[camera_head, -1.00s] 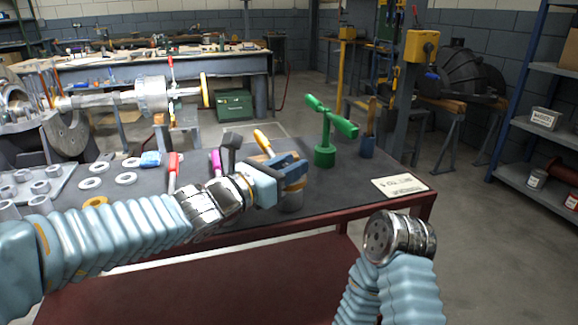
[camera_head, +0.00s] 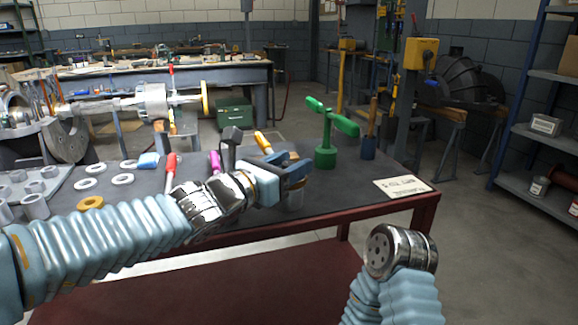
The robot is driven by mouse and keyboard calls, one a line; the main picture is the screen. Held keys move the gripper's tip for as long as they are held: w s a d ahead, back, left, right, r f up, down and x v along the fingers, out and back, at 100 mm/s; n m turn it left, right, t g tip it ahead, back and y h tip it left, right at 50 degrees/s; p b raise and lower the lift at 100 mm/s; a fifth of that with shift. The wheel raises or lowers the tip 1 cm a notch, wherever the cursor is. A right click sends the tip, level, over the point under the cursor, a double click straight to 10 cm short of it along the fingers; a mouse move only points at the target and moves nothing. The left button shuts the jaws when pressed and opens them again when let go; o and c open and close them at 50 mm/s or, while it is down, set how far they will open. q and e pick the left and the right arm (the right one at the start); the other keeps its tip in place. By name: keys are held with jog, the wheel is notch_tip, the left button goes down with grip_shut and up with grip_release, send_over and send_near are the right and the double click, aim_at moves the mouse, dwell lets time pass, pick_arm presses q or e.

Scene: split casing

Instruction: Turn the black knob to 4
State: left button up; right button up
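A dark, faceted head on a stalk (camera_head: 231,136) stands on the dark-topped table behind my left wrist. It may be the black knob, but no scale or number can be read on it. My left gripper (camera_head: 294,178) is over the table's front part, right of that dark head, with blue jaws seen from behind and the side.
A green post with a crossbar (camera_head: 325,156) stands right of my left gripper. Red, magenta and orange handles and several pale rings are around the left arm. The table's red front edge (camera_head: 425,212) is near.

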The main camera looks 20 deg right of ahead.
pick_arm(q)
jog(key=v, duration=1.3)
jog(key=shift+s+a+b, duration=0.25)
jog(key=shift+a+b, duration=0.05)
jog(key=shift+a, duration=0.05)
